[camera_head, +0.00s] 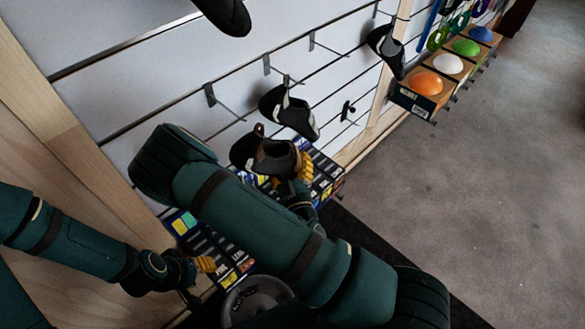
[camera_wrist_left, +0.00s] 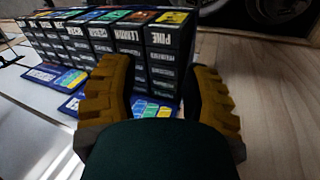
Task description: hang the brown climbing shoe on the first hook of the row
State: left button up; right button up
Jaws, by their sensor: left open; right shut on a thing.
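The brown climbing shoe (camera_head: 268,158), dark with a brown edge, is in my right gripper (camera_head: 298,166), whose yellow fingers are shut on it. The shoe is in front of the white slatted wall, below a bare hook (camera_head: 212,97); I cannot tell whether it touches any hook. More bare hooks (camera_head: 268,65) (camera_head: 313,42) stick out up and to the right. My left gripper (camera_head: 205,265) is open and empty at the lower left. In the left wrist view its yellow fingers (camera_wrist_left: 160,95) stand apart before stacked boxes. My right arm hides part of the wall.
Another black shoe (camera_head: 290,112) hangs just above and right of the held one. A further shoe (camera_head: 386,50) hangs by a wooden post. Boxes of books or cards (camera_wrist_left: 115,45) stand below. A wooden box with coloured domes (camera_head: 425,85) is at upper right. Grey floor is clear at right.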

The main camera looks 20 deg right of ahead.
jog(key=shift+w+a, duration=0.2)
jog(key=shift+w, duration=0.3)
jog(key=shift+w+a+p, duration=0.15)
jog(key=shift+w+a, duration=0.05)
jog(key=shift+w, duration=0.35)
jog(key=shift+w+a+p, duration=0.15)
jog(key=shift+w+a, duration=0.05)
jog(key=shift+w, duration=0.3)
jog(key=w+a+f, duration=0.1)
jog(key=w+a, duration=0.1)
jog(key=w, duration=0.4)
jog(key=shift+f+b, duration=0.25)
jog(key=shift+b, duration=0.15)
jog(key=shift+a, duration=0.1)
jog(key=o, duration=1.3)
